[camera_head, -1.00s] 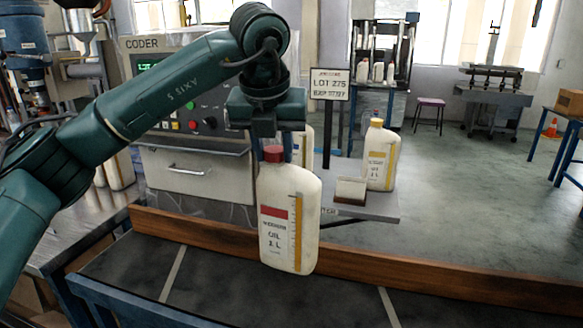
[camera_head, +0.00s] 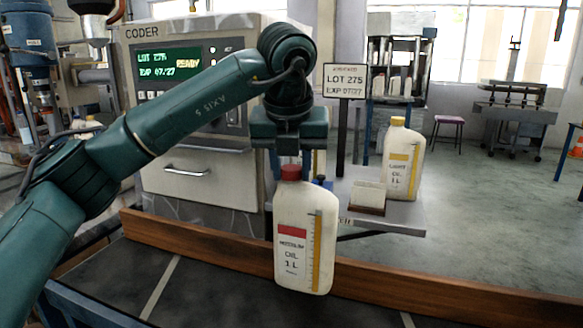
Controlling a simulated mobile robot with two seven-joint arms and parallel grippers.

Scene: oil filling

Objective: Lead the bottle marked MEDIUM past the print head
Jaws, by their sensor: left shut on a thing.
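The white bottle (camera_head: 296,260) has a red cap, a red label band that appears to read MEDIUM, and a yellow scale strip. It hangs nearly upright in front of the wooden rail (camera_head: 400,288), above the dark bench top. My left gripper (camera_head: 289,160) points down from above and is shut on the bottle at its cap. The coder (camera_head: 195,110) stands behind, its screen reading LOT 275, EXP 07/27 and READY. A small blue part (camera_head: 322,183) shows just right of the bottle's neck; I cannot tell whether it is the print head. My right gripper is not in view.
A yellow-capped bottle (camera_head: 402,165) and a small card holder (camera_head: 368,196) stand on a grey shelf (camera_head: 408,217) behind the rail. A LOT 275 sign (camera_head: 345,81) stands on a post. The bench right of the held bottle looks clear.

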